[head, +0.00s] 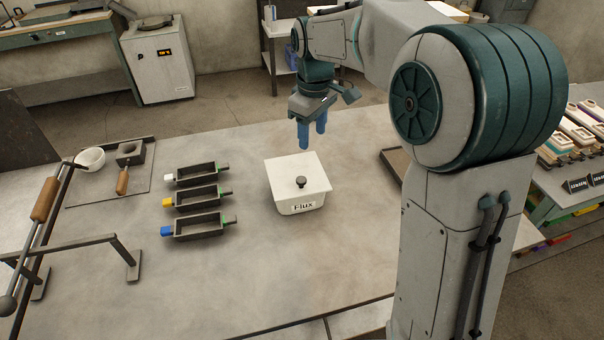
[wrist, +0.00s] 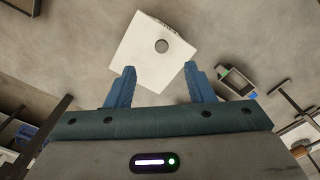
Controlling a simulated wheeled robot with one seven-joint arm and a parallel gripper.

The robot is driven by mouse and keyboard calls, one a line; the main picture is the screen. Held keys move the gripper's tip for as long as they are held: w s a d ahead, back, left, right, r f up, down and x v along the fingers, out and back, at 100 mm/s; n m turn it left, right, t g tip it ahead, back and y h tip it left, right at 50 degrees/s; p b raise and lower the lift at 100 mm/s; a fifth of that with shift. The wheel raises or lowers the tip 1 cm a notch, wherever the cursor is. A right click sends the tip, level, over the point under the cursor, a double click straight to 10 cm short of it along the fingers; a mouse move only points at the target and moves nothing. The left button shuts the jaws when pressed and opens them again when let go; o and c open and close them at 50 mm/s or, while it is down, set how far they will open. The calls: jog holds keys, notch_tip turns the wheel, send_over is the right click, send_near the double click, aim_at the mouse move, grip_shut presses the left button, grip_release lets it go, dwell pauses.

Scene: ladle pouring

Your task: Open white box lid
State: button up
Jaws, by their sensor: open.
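The white box (head: 300,200) labelled "Flux" stands on the grey table. Its white lid (head: 282,173) is on, with a small dark round knob (head: 301,182) in the middle. My gripper (head: 312,142) is above the box's far edge, its blue fingers pointing down, open and empty. In the wrist view the lid (wrist: 143,62) lies ahead of the fingers (wrist: 162,88), and the knob (wrist: 162,46) shows just beyond the gap between the fingertips. No finger appears to touch the lid or knob.
Several dark trays with coloured ends (head: 198,198) lie left of the box. A white bowl (head: 90,159) and a wooden-handled tool (head: 122,180) sit at the far left, near a metal rack (head: 75,250). Bare table (head: 250,280) lies in front of the box.

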aim_at(301, 179)
jog(key=shift+n, duration=0.7)
jog(key=f, duration=0.5)
jog(key=w+a+f, duration=0.1)
jog(key=f, duration=0.5)
jog(key=w+a+f, duration=0.1)
jog(key=f, duration=0.4)
jog(key=shift+w+a+f, duration=0.2)
jog(key=shift+a, duration=0.05)
grip_shut()
jog(key=shift+r+p, duration=0.1)
jog(key=shift+p, duration=0.2)
